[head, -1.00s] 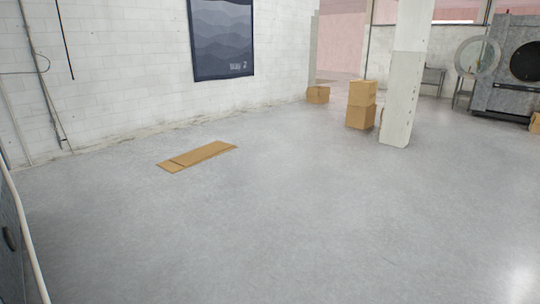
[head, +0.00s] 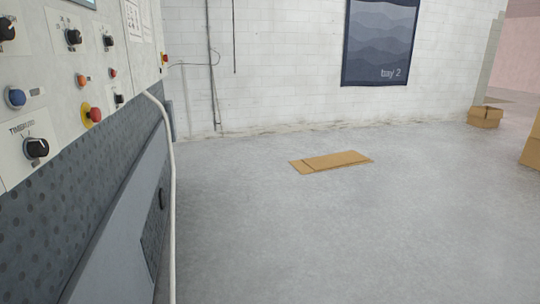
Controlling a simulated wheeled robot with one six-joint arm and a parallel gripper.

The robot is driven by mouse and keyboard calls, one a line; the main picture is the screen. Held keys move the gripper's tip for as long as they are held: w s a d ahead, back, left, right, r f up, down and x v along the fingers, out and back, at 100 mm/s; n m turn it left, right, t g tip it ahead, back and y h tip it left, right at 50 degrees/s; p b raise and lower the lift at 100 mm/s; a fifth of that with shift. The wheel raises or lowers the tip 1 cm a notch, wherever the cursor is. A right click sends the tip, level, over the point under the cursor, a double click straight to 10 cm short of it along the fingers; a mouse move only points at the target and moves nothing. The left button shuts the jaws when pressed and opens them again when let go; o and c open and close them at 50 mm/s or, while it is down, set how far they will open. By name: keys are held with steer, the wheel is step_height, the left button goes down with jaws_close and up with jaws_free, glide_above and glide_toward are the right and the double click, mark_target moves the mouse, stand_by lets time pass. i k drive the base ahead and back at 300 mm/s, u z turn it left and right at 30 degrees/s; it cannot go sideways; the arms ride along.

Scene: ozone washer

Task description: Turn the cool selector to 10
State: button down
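A control panel (head: 52,80) of a machine fills the left side of the head view, seen at a steep slant. Several black selector knobs sit on it: one at the upper left edge (head: 7,28), one near the top middle (head: 73,37), one to its right (head: 108,41), and a larger one lower left (head: 36,148) under a label that seems to begin "TIMER". I cannot read which knob is the cool selector, nor any setting. My gripper is not in view.
The panel also has a blue button (head: 16,97) and a red emergency stop (head: 93,114) on yellow. A pale cable (head: 172,200) hangs down the machine's edge. Flat cardboard (head: 335,161) lies on the floor. A box (head: 485,117) stands far right. The floor between is clear.

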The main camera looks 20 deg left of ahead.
mark_target(108, 42)
steer(key=u, duration=1.2)
steer(key=i, duration=1.05)
steer(key=u, duration=0.85)
steer(key=k, duration=1)
steer(key=z, duration=1.05)
steer(key=i, duration=1.5)
steer(key=u, duration=0.4)
